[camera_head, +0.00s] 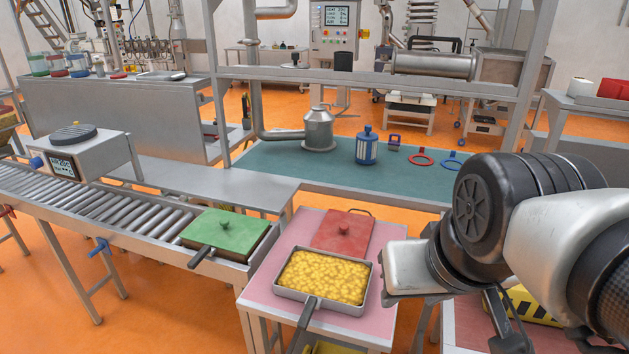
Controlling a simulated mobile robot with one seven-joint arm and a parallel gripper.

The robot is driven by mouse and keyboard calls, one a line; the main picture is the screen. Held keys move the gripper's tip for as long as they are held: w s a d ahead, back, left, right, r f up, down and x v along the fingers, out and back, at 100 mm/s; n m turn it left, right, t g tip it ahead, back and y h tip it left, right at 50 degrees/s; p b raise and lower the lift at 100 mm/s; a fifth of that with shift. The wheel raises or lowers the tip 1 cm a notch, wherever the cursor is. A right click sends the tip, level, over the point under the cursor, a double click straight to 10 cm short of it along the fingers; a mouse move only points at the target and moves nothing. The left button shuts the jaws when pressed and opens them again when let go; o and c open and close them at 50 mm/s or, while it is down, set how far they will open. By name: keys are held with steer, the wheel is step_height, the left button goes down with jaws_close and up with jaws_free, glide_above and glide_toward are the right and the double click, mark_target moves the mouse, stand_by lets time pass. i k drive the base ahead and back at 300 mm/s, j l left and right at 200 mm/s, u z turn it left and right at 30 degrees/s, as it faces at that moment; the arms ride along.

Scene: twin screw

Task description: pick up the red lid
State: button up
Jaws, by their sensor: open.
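A pan with a green lid (226,231) sits at the end of the roller conveyor (140,208), left of the pink table. Behind is a teal bench (290,160) with a metal vessel (319,130), a blue bottle (366,147) and rings. A metal frame post stands behind.

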mark_target(342, 233)
steer(key=i+j+z, duration=0.2)
steer(key=j, duration=0.25)
steer(key=i+j+z, duration=0.1)
steer(key=j+z, duration=0.15)
steer(key=j, duration=0.2)
steer(key=i+j+z, duration=0.2)
steer(key=j, duration=0.3)
steer(key=k, duration=0.1)
